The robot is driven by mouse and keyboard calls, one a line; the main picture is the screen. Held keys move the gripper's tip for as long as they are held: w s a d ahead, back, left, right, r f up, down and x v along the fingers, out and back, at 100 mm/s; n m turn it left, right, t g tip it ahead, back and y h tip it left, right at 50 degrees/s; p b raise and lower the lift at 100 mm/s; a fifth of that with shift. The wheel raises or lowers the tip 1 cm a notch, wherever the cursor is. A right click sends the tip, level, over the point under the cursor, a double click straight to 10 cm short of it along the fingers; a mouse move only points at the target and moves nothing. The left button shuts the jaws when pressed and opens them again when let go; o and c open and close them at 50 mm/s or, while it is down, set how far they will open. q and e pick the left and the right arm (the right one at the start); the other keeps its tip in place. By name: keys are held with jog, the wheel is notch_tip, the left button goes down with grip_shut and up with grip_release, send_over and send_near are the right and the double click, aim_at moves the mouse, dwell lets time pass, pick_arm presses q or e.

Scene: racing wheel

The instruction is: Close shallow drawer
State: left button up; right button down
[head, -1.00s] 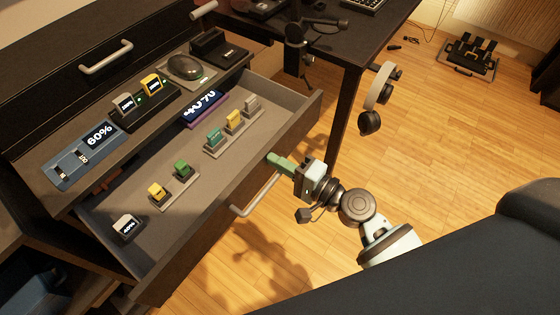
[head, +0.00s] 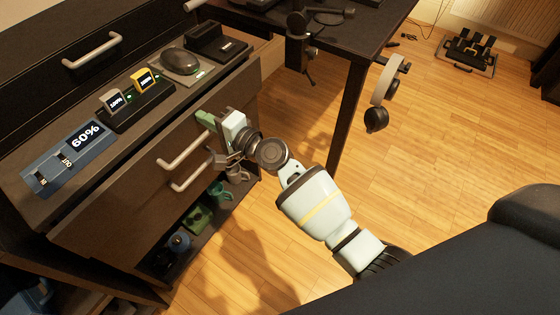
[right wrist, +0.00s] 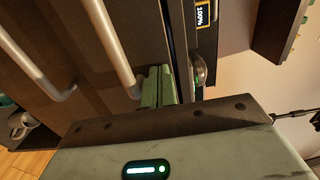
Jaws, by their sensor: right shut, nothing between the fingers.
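The shallow drawer shows as a dark front (head: 125,195) pushed in under the cabinet top, its inside hidden. Two light bar handles run along the cabinet front, the upper one (head: 185,152) just above the lower one (head: 192,175). My right gripper (head: 205,118) is shut and empty, its green fingertips at the drawer front near its right end, beside the upper handle. In the right wrist view the green fingers (right wrist: 158,85) are together against or very near the dark front (right wrist: 75,85); exact contact is hard to tell. My left gripper is out of view.
The cabinet top holds a blue 60% device (head: 72,155), a dark charger (head: 140,105) and a mouse (head: 179,62). Below, an open compartment holds cups (head: 220,191).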

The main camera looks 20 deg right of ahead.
jog(key=b+x, duration=0.1)
jog(key=x, duration=0.1)
jog(key=shift+w+a, duration=0.2)
jog(key=shift+w, duration=0.1)
jog(key=shift+r, duration=0.2)
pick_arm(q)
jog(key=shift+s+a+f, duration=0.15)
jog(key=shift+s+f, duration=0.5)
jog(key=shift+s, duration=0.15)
pick_arm(e)
jog(key=shift+r, duration=0.15)
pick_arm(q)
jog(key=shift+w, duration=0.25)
